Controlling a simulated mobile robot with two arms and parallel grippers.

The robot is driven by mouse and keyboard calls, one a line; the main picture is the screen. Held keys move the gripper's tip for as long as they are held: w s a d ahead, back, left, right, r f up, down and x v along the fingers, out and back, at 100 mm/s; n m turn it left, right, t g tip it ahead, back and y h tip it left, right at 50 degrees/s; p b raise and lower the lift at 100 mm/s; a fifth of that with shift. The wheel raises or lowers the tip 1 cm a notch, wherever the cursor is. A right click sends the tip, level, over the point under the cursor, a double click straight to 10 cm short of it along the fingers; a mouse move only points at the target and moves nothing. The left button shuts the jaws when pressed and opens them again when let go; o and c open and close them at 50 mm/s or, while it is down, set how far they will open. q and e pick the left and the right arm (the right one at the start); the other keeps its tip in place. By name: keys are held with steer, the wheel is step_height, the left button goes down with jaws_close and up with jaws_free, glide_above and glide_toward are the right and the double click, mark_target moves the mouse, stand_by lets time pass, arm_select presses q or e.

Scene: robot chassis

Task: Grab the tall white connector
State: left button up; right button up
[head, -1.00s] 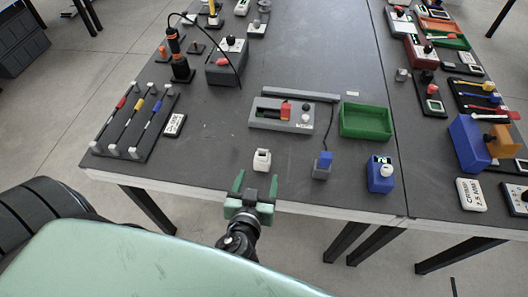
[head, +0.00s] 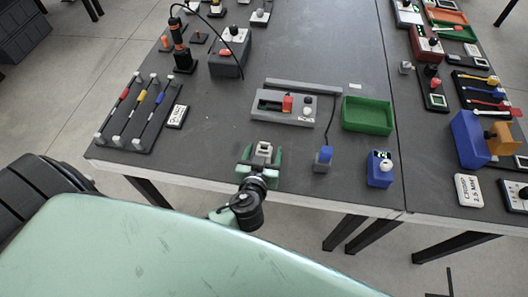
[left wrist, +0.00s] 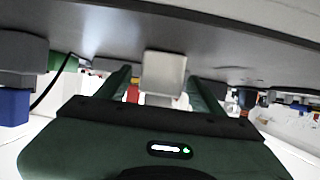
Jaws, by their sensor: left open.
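The tall white connector (head: 263,149) stands near the front edge of the dark table. In the left wrist view the connector (left wrist: 165,72) shows as a pale block between the two fingers. My left gripper (head: 262,156) is open, with its green fingers on either side of the connector. In the left wrist view a gap shows between the fingers (left wrist: 160,85) and the connector, so it is not clamped. My right gripper is not in view.
A blue-topped block (head: 323,158) and a blue box with a white knob (head: 381,168) stand to the right. A grey switch box (head: 284,106) and a green tray (head: 367,114) lie behind. A rack with coloured rods (head: 139,112) is at the left.

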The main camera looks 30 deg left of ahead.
arm_select(q)
jaws_close()
